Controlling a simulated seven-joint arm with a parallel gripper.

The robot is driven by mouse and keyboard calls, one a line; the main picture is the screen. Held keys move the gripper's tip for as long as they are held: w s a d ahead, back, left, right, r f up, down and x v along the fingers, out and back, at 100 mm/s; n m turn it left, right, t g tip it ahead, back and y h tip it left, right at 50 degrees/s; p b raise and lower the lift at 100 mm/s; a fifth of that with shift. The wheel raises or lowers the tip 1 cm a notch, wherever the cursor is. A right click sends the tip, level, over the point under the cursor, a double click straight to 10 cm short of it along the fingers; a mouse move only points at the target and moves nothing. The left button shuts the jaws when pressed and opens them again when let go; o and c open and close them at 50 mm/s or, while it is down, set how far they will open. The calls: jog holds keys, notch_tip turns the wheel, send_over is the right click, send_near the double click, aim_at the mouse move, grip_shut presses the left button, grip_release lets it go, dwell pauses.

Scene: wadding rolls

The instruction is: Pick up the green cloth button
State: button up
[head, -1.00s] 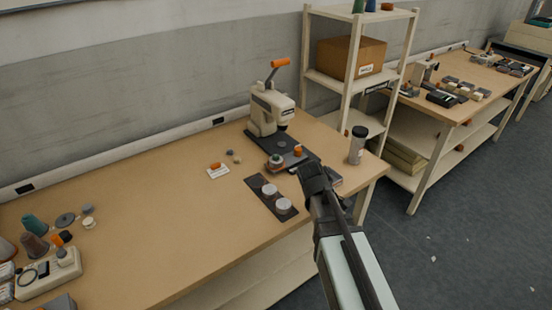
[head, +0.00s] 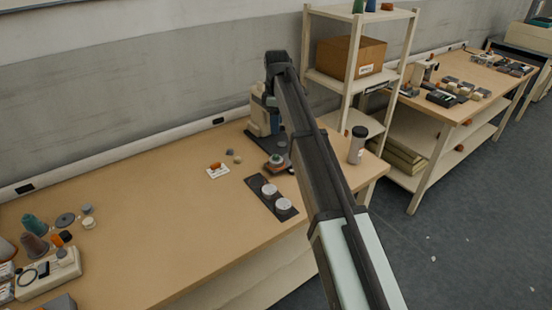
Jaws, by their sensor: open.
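A small dull green round piece (head: 277,159), which looks like the green cloth button, sits on a reddish holder near the front of the press base. It is too small to be sure of its kind. My arm rises across the view, bends at the top, and comes down in front of the press. What shows of my gripper (head: 275,134) is a narrow strip beside the arm link, above and close to the green piece. It is open, and I see nothing held. The fingertips are mostly hidden, and I cannot tell whether they touch the piece.
The cream press (head: 257,118) is partly covered by my arm. A dark mat (head: 265,198) with two white round pieces lies in front. A lidded bottle (head: 357,146) stands to the right. The middle-left bench is clear.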

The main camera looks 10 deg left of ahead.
send_over(276, 156)
notch_tip(276, 156, down, 8)
jog(key=shift+s+d, duration=0.1)
jog(key=shift+d, duration=0.05)
jog(key=shift+w+f, duration=0.2)
jog(key=shift+f, duration=2.65)
jog(key=shift+c, duration=0.4)
grip_shut()
